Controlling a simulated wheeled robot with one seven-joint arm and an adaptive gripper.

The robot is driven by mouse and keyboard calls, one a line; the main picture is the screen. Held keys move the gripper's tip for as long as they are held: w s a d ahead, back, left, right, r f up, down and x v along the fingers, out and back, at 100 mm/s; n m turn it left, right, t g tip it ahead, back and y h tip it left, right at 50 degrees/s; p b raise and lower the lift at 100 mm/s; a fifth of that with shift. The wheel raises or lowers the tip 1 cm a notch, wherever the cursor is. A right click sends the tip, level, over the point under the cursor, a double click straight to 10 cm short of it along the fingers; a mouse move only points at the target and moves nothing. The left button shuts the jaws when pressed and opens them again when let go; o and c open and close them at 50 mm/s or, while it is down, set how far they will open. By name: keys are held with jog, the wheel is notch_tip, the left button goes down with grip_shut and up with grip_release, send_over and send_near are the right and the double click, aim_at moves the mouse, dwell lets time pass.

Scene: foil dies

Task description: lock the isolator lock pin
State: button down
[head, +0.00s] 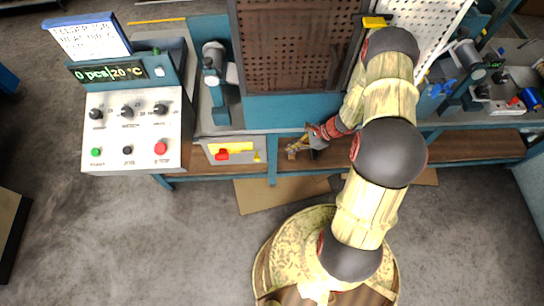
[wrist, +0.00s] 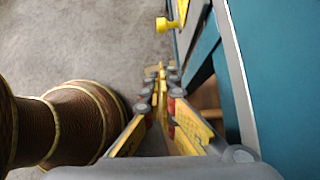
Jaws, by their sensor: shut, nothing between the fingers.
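The isolator has a red handle (head: 222,154) and a yellow plate (head: 238,146) on a grey panel (head: 212,147) at the front of the bench. A small yellow pin (head: 257,156), which looks like the lock pin, sticks out at the panel's right end. In the wrist view a yellow knob (wrist: 165,24), apparently the same pin, stands out from the bench front beyond my fingertips. My gripper (head: 291,150) is to the right of the pin and apart from it. In the wrist view its fingers (wrist: 161,70) are closed together with nothing between them. The pin's inner end is hidden.
A control box (head: 138,130) with knobs and buttons stands left of the isolator panel. The blue bench front (wrist: 285,70) runs close along my gripper's right side in the wrist view. A brown shelf (head: 460,150) lies below the bench. The grey floor (head: 190,240) in front is clear.

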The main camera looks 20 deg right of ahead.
aim_at(257, 159)
jog(key=a+r+b+x, duration=0.1)
jog(key=x, duration=0.5)
jog(key=a+b+x, duration=0.1)
jog(key=b+x, duration=0.1)
jog(key=x, duration=0.5)
jog(key=shift+w+r, duration=0.4)
jog(key=a+b, duration=0.1)
jog(key=a, duration=0.1)
jog(key=w+a+b, duration=0.1)
jog(key=a, duration=0.2)
jog(key=shift+w, duration=0.25)
jog(key=shift+d, duration=0.1)
jog(key=d+f+p+v, duration=0.1)
jog(key=v, duration=0.5)
jog(key=d+p+v, duration=0.1)
jog(key=p+v, duration=0.1)
jog(key=v, duration=0.5)
jog(key=shift+s+f, duration=0.4)
